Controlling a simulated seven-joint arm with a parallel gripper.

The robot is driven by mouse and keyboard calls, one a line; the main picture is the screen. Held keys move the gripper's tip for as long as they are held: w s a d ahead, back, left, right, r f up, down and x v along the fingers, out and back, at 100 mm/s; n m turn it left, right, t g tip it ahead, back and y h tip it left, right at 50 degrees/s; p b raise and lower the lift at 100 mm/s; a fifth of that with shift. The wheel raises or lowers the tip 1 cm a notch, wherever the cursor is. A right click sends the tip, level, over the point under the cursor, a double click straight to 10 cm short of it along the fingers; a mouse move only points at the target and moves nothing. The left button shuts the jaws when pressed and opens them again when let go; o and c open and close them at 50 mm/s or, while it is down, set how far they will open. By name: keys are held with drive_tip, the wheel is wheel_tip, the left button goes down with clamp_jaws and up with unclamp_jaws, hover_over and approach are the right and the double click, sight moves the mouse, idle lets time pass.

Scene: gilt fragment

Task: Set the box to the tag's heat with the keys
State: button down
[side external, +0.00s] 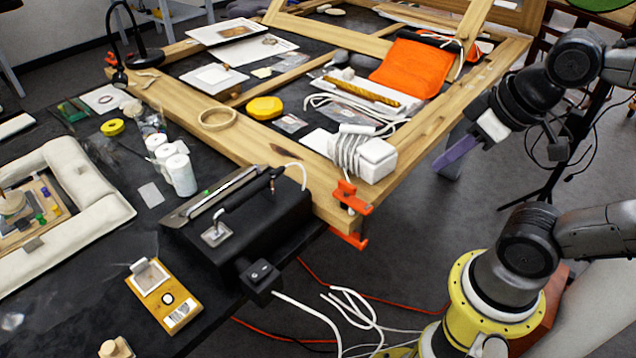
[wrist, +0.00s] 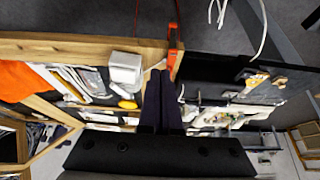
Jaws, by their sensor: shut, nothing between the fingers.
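A black box (side external: 250,235) stands at the front edge of the dark table in the side view. A black-handled tool (side external: 235,205) lies across its top. A small black block with a rocker switch (side external: 262,272) sits at its front corner. I cannot make out keys or a display on the box. A yellow block (side external: 160,290) with a white printed label (side external: 182,314) lies left of the box; its print is too small to read, and I cannot tell if it is the tag. My gripper (side external: 446,160) is shut and empty, in the air well right of the box; its dark fingers show in the wrist view (wrist: 162,80).
A wooden frame (side external: 310,165) spans the table behind the box, with an orange clamp (side external: 350,198) at its near corner, between the box and my gripper. A white block wrapped in cord (side external: 376,160) sits on the frame. Cables (side external: 345,305) trail below.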

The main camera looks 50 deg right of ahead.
drive_tip(key=w+r+m, duration=0.5)
drive_tip(key=w+r, duration=0.5)
drive_tip(key=r, duration=0.2)
drive_tip(key=w+a+r+m, duration=0.1)
drive_tip(key=w+a+r, duration=0.1)
drive_tip(key=w, duration=0.5)
drive_tip(key=w+a+r+m, duration=0.1)
drive_tip(key=w, duration=0.6)
drive_tip(key=w+a+f+m+g+y, duration=0.1)
drive_tip(key=w+a+f, duration=0.2)
drive_tip(key=w, duration=0.5)
drive_tip(key=w+a+f+m, duration=0.1)
drive_tip(key=w+a+f, duration=0.1)
drive_tip(key=w+f, duration=0.35)
drive_tip(key=w+a+f+g, duration=0.1)
drive_tip(key=w+a+f, duration=0.1)
drive_tip(key=f, duration=0.4)
drive_tip(key=w+a+f+g, duration=0.1)
drive_tip(key=w+a+f, duration=0.1)
drive_tip(key=w+f, duration=0.3)
drive_tip(key=shift+f+n, duration=0.4)
drive_tip(key=shift+f, duration=0.05)
